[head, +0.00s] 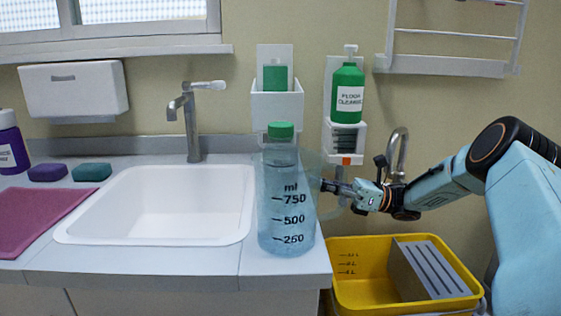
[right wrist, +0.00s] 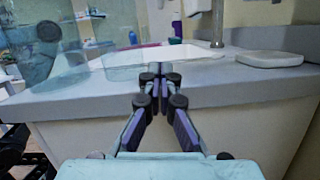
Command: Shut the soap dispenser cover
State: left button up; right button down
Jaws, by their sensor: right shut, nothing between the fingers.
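A white wall-mounted dispenser (head: 275,55) hangs behind the counter, right of the tap, with a green container inside. Its white front part (head: 277,104) appears tilted outward, with the container showing above it; I take this to be the soap dispenser cover, standing open. My right gripper (head: 325,185) is shut and empty, right of a large clear bottle and lower than the cover, apart from it. In the right wrist view its fingertips (right wrist: 157,68) meet, pointing over the counter; I cannot make out the cover there. My left gripper is not in view.
The clear bottle (head: 287,205) with a green lid stands at the counter's right end, in front of the dispenser. A floor cleaner bottle (head: 347,93) is in a holder to the right. A white sink (head: 165,205) is left; a yellow bucket (head: 365,270) is below right.

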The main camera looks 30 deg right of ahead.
jog(key=b+x, duration=0.2)
jog(key=x, duration=0.7)
jog(key=shift+w+a, duration=0.15)
jog(key=r, duration=0.3)
jog(key=shift+w+d+r, duration=0.1)
jog(key=shift+w+d, duration=0.1)
jog(key=shift+r, duration=0.45)
